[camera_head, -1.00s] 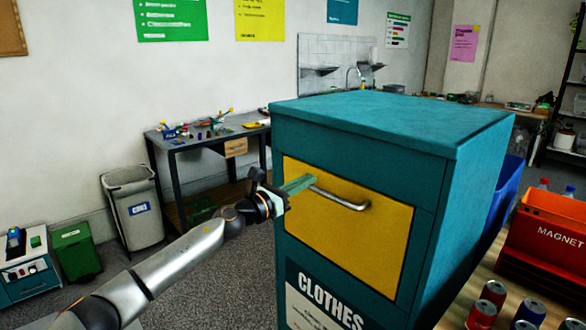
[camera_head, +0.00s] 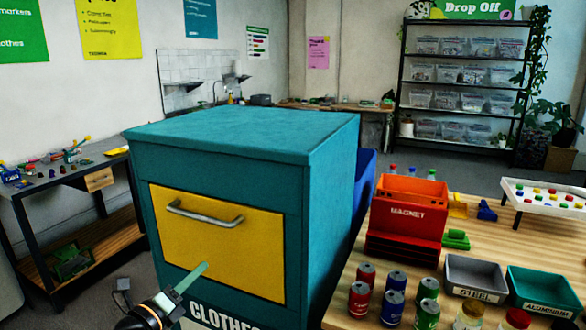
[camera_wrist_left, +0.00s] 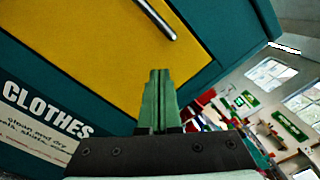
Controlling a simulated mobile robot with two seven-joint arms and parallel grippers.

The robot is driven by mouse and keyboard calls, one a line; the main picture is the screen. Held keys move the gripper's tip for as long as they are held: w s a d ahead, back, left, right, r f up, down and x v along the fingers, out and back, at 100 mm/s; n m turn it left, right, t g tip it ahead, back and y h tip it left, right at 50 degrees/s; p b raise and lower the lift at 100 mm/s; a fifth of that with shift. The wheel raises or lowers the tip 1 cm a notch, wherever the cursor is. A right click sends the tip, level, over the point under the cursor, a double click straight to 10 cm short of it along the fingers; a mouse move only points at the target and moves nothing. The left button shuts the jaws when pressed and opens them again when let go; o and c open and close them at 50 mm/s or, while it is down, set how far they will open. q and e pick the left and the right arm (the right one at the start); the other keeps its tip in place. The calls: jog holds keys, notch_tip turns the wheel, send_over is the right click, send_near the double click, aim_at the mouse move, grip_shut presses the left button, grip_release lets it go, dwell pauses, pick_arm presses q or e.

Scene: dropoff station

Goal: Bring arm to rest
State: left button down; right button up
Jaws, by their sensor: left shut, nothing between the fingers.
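My left gripper (camera_head: 190,278) shows at the bottom of the head view, in front of the teal clothes bin (camera_head: 330,190). Its green fingers are together with nothing between them, and they also show in the left wrist view (camera_wrist_left: 159,75). The bin has a yellow flap (camera_head: 240,250) with a metal handle (camera_head: 205,214), and the flap looks shut. The fingers appear in front of the flap's lower part, below the handle. The left wrist view shows them apart from the handle (camera_wrist_left: 146,12). My right gripper is not in view.
A wooden table to the right holds a red magnet box (camera_head: 408,210), several cans (camera_head: 392,295), a grey steel bin (camera_head: 474,278) and a green aluminum bin (camera_head: 545,290). A dark workbench (camera_head: 60,172) stands at the left. Grey floor shows between workbench and clothes bin.

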pick_arm(q)
jog(key=s+d+f+n+g+y, duration=0.2)
jog(key=s+d+f+n, duration=0.2)
jog(key=s+f+n, duration=0.65)
jog(key=s+d+f+n+g+y, duration=0.1)
jog(key=s+f+n+g, duration=0.4)
jog(key=s+f+n, duration=1.3)
jog(key=s+f+y, duration=0.1)
jog(key=s, duration=0.4)
jog(key=shift+f+g+y, duration=0.2)
jog(key=shift+g+y, duration=0.1)
jog(key=shift+y, duration=0.1)
